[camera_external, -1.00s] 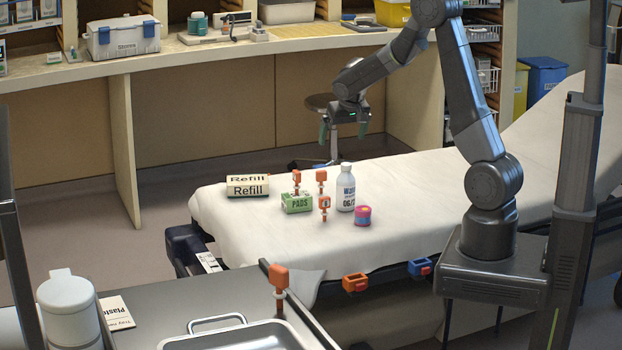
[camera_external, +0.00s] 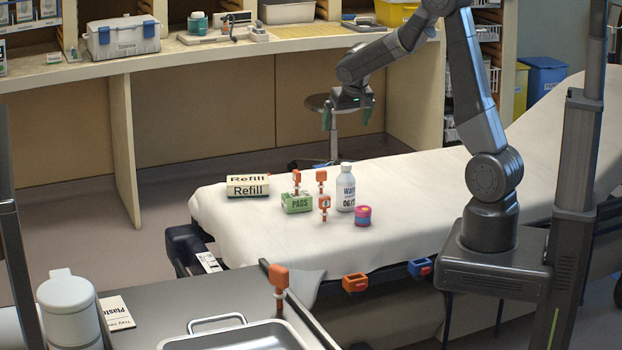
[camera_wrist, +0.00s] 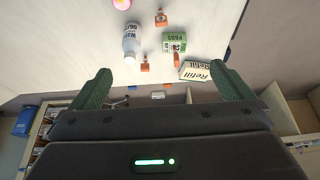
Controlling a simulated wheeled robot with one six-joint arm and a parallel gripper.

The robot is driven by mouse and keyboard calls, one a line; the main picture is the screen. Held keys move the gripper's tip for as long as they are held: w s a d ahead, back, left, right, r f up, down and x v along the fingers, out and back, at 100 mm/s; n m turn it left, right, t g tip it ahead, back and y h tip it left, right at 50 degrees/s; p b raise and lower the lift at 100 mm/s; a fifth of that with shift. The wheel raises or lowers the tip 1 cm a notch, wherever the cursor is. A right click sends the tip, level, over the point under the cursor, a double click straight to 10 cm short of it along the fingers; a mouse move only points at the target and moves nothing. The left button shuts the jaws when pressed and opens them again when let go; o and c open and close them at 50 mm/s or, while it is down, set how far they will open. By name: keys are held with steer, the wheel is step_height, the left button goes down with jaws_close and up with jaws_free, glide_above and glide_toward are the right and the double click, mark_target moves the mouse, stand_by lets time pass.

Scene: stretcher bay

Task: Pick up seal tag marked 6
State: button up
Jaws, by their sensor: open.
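Three orange seal tags stand on the white stretcher sheet. The front tag (camera_external: 324,202) has a pale label with a mark that may be a 6, too small to read surely; it also shows in the wrist view (camera_wrist: 161,18). A second tag (camera_external: 321,177) stands behind it, left of the bottle, and shows in the wrist view (camera_wrist: 145,65). A third tag (camera_external: 297,177) is behind the green PADS box (camera_external: 297,204), its lower end partly hidden. My gripper (camera_external: 347,116) is open and empty, above and beyond the stretcher's far edge, apart from all tags.
A white bottle (camera_external: 346,190) and a pink-and-blue roll (camera_external: 363,215) stand right of the tags. A Refill box (camera_external: 247,186) lies left. Another orange-topped tag (camera_external: 279,278) stands by the metal tray (camera_external: 200,343). The sheet is clear to the right.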

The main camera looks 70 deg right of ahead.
steer(key=shift+c, duration=0.2)
steer(key=c, duration=0.9)
steer(key=b, duration=1)
glide_toward(323, 206)
steer(key=x, duration=0.4)
steer(key=d+x, duration=0.1)
steer(key=x, duration=0.1)
steer(key=shift+s+d, duration=0.15)
steer(key=shift+s, duration=0.2)
steer(key=shift+w+p+x, duration=0.2)
steer(key=shift+p+x, duration=0.1)
steer(key=shift+x, duration=1)
steer(key=shift+w+p+x, duration=0.25)
steer(key=shift+p+x, duration=0.05)
steer(key=shift+x, duration=1)
